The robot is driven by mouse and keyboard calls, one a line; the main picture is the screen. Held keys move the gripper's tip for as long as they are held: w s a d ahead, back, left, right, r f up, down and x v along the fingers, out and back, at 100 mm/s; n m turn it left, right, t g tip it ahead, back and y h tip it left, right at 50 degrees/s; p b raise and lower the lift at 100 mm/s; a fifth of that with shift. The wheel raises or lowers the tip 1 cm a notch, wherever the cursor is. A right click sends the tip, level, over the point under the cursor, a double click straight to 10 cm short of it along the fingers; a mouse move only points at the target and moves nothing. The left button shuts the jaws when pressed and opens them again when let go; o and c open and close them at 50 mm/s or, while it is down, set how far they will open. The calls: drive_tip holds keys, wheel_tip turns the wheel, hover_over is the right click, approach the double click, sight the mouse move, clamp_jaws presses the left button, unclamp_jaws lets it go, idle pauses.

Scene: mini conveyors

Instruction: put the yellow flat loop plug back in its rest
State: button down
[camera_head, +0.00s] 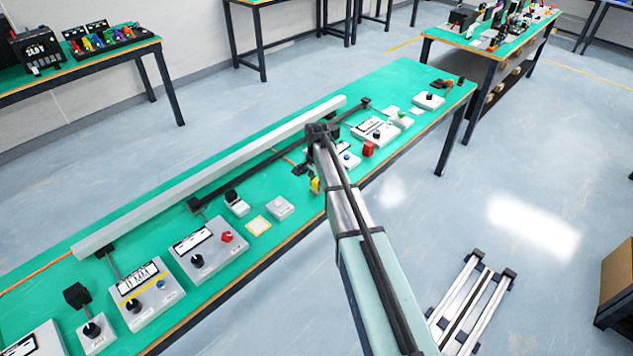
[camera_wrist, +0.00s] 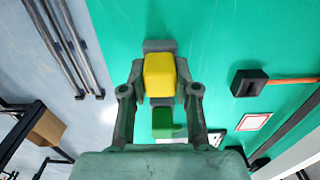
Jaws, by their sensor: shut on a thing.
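In the wrist view my gripper (camera_wrist: 160,82) is shut on the yellow plug (camera_wrist: 160,76), which sits between the two fingers. A dark grey piece (camera_wrist: 159,45) shows just beyond the plug, and a dark green block (camera_wrist: 163,122) on the palm side. I cannot tell whether the grey piece is the rest or part of the plug. In the head view the yellow plug (camera_head: 315,185) shows small at the table's front edge beside my arm. My fingers there are mostly hidden, and the height above the table is unclear.
A black box (camera_wrist: 248,83) with an orange cable lies on the green table, right of the plug in the wrist view. In the head view, a red block (camera_head: 368,149) and control boxes (camera_head: 376,132) stand beyond my arm. A white button box (camera_head: 280,207) stands left of it.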

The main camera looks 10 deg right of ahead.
sight(317, 181)
drive_tip(key=c, duration=0.8)
unclamp_jaws()
wheel_tip(317, 181, up, 12)
drive_tip(key=shift+f, duration=0.1)
drive_tip(key=s+a+f+n+g, duration=0.1)
drive_tip(key=s+f+n+g, duration=0.1)
drive_tip(key=s+f, duration=1)
drive_tip(key=s+a+f+n+g, duration=0.1)
drive_tip(key=s+f+n, duration=0.4)
drive_tip(key=s+f, duration=0.7)
drive_tip(key=s+a+f+n+g, duration=0.1)
drive_tip(key=s+f, duration=1.1)
drive_tip(key=s, duration=2.5)
drive_tip(key=shift+f+n+g, duration=0.25)
drive_tip(key=shift+n+g, duration=1.15)
drive_tip(key=shift+n, duration=0.3)
